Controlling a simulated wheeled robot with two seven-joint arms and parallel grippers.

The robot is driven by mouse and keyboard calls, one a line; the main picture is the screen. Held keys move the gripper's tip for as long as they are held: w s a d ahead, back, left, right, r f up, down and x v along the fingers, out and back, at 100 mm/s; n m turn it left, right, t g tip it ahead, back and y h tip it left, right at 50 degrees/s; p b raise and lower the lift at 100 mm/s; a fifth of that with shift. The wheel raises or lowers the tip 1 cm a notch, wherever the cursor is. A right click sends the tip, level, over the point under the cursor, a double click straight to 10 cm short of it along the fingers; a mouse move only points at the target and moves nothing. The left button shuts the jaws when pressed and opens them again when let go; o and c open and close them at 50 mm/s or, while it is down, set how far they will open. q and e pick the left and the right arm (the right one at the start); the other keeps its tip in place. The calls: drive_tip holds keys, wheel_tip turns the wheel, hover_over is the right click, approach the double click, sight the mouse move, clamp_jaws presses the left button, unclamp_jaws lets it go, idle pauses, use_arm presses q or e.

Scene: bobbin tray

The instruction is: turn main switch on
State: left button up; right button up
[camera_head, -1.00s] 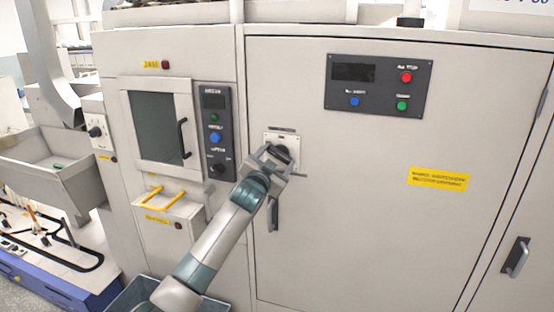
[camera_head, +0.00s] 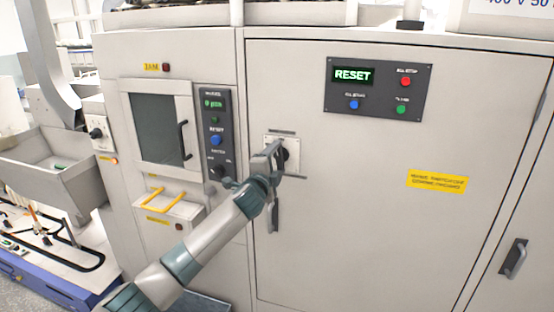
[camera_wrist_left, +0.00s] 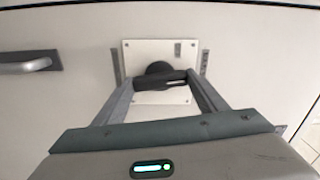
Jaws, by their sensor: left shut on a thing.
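The main switch is a dark rotary knob (camera_wrist_left: 160,80) on a light square plate (camera_wrist_left: 178,97), mounted on the large cabinet door. In the head view the plate (camera_head: 294,142) shows beside my gripper, which hides part of the knob. My left gripper (camera_head: 279,154) is at the switch. In the left wrist view its two fingers (camera_wrist_left: 161,86) are on both sides of the knob, shut on it. The display (camera_head: 353,75) on the door panel is lit and reads "RESET". My right gripper is not in view.
A door handle (camera_head: 274,214) hangs just below the switch. A narrow control panel (camera_head: 215,165) with a blue button is to the left, beside a windowed door (camera_head: 155,128).

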use_arm(q)
drive_tip(key=shift+m, duration=0.8)
drive_tip(key=o, duration=1.1)
drive_tip(key=shift+c, duration=0.2)
drive_tip(key=shift+s, duration=0.1)
drive_tip(key=b+v, duration=0.5)
drive_tip(key=v, duration=1.2)
